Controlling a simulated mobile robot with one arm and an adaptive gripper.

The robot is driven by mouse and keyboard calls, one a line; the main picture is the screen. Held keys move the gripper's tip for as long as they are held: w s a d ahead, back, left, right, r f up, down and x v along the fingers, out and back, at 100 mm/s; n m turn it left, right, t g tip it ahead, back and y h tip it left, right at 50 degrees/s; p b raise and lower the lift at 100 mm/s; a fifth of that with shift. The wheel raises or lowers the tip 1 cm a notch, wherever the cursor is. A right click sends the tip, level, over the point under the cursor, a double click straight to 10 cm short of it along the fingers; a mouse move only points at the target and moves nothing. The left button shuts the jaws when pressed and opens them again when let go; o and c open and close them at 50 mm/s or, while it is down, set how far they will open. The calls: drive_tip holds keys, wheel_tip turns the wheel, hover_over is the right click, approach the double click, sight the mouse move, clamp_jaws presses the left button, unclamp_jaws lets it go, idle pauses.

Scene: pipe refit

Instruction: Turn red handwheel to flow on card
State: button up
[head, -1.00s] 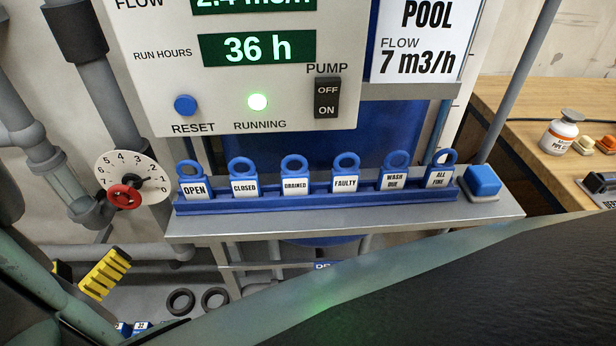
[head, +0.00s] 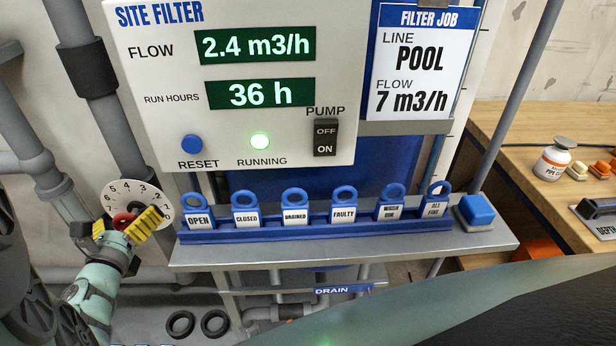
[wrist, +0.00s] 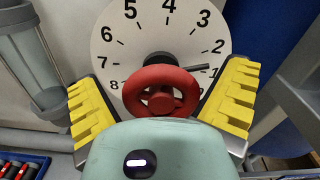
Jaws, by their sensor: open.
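In the head view the handwheel (head: 124,219) and dial (head: 148,191) are at the left, partly covered by my gripper. My gripper (head: 124,228) is open, its yellow-padded fingers on either side of the handwheel. In the wrist view the gripper (wrist: 162,100) shows gaps between fingers and wheel. The job card (head: 425,62) reads POOL, flow 7 m3/h. The flow display (head: 255,45) reads 2.4 m3/h.
A blue rack (head: 320,226) of labelled tags stands on a grey shelf (head: 345,250) right of the dial. The pump switch (head: 325,138) and lit green running lamp (head: 260,141) are above. Grey pipes (head: 130,150) run beside the dial.

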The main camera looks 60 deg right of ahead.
drive_tip(key=shift+d, duration=0.25)
drive_tip(key=shift+w, duration=0.1)
drive_tip(key=c, duration=1.2)
